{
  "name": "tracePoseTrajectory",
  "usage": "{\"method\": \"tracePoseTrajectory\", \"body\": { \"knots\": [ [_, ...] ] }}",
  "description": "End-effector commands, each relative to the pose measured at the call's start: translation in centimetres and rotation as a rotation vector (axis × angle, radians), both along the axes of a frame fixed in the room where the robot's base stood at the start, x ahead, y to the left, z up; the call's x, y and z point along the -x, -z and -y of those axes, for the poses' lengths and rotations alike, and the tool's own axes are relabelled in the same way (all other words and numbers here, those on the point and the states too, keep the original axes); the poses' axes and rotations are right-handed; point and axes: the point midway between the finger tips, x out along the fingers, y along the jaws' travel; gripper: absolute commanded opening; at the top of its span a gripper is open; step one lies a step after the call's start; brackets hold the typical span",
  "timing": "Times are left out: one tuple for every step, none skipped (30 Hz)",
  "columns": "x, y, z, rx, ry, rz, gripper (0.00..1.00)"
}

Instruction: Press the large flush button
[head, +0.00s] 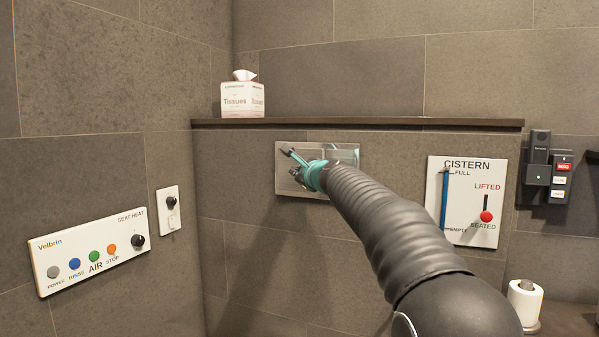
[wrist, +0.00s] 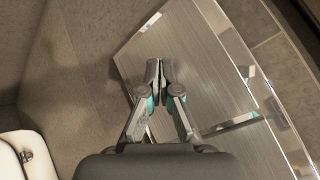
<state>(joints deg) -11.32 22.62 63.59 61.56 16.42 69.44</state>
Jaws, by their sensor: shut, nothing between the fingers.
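A brushed-metal flush plate (head: 284,178) is set in the tiled wall below the ledge. It fills much of the wrist view, tilted, with a bright rim (wrist: 262,88). A bright strip divides its face, and the broad brushed panel (wrist: 205,65) looks like the large flush button. My gripper (head: 289,153) is in front of the plate's left part in the head view. In the wrist view my gripper (wrist: 159,68) has its fingertips together over the broad panel, with nothing between them. I cannot tell whether they touch it. My arm hides the plate's lower right in the head view.
A tissue box (head: 242,98) stands on the ledge (head: 400,124) above. A cistern gauge panel (head: 465,200) is on the wall to the right, near a paper roll (head: 525,300). A bidet control panel (head: 92,250) and a small knob plate (head: 169,213) are on the left wall.

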Motion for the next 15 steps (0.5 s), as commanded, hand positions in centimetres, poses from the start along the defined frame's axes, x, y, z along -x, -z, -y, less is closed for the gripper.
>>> {"method": "tracePoseTrajectory", "body": {
  "knots": [
    [-0.04, 0.01, 0.01, 0.000, 0.000, 0.000, 0.00],
    [-0.05, 0.01, 0.02, 0.000, 0.000, 0.000, 0.00],
    [-0.09, 0.01, 0.03, 0.000, 0.000, 0.000, 0.00],
    [-0.12, 0.01, 0.04, 0.000, 0.000, 0.000, 0.00],
    [-0.15, 0.01, 0.06, 0.000, 0.000, 0.000, 0.00],
    [-0.19, 0.03, 0.07, 0.000, 0.000, 0.000, 0.00],
    [-0.23, 0.03, 0.08, 0.000, 0.000, 0.000, 0.00],
    [-0.25, 0.04, 0.09, 0.000, 0.000, 0.000, 0.00],
    [-0.29, 0.04, 0.10, 0.000, 0.000, 0.000, 0.00],
    [-0.33, 0.04, 0.11, 0.000, 0.001, -0.001, 0.00],
    [-0.36, 0.05, 0.12, 0.001, 0.000, -0.001, 0.00],
    [-0.40, 0.06, 0.14, 0.001, 0.000, -0.001, 0.00],
    [-0.42, 0.06, 0.15, 0.001, 0.000, -0.001, 0.00],
    [-0.45, 0.06, 0.16, 0.001, 0.000, -0.001, 0.00],
    [-0.49, 0.06, 0.17, 0.001, 0.000, -0.001, 0.00]
  ]
}}
